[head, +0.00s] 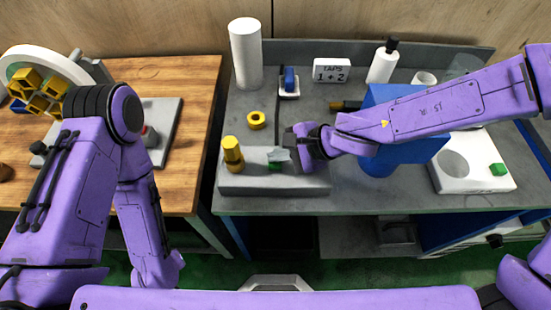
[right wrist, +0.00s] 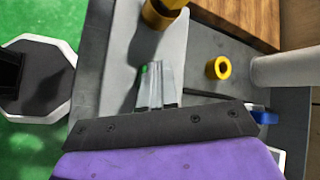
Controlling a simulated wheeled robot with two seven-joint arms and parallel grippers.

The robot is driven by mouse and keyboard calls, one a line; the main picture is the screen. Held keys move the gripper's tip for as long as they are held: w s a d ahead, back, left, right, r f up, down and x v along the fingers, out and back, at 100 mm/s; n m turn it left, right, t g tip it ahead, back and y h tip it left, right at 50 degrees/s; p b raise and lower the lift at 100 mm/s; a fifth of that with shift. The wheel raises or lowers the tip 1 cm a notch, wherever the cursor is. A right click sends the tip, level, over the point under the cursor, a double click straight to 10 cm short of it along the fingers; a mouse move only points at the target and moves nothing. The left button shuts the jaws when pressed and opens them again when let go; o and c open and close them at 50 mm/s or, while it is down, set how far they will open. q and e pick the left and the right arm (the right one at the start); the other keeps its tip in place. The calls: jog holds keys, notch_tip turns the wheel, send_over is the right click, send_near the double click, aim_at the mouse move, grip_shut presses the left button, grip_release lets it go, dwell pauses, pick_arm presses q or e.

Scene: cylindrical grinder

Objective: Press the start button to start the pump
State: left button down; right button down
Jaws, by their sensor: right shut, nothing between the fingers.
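A small green piece (head: 274,166), which may be the start button, shows on a long grey block (head: 230,183) at the bench's front left. My right gripper (head: 278,156) is shut and empty right over it, hiding most of it. I cannot tell whether the fingertips touch it. In the right wrist view the closed fingers (right wrist: 158,86) are over the grey block, with a thin green sliver (right wrist: 144,70) beside them. My left arm folds down at the left; its gripper does not show. No pump is clearly identifiable.
A yellow post (head: 232,152) stands on the block, left of my right gripper. A yellow ring (head: 256,120) and a white cylinder (head: 246,55) stand behind. A blue box (head: 390,103) is under my right forearm.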

jog(key=shift+f+b, duration=0.35)
jog(key=shift+f, duration=0.05)
jog(key=shift+r, duration=0.1)
dwell(0.4)
jog(key=shift+r+p, duration=0.95)
jog(key=shift+p, duration=0.15)
notch_tip(320, 180, up, 5)
jog(key=p, duration=0.5)
jog(key=shift+r, duration=0.1)
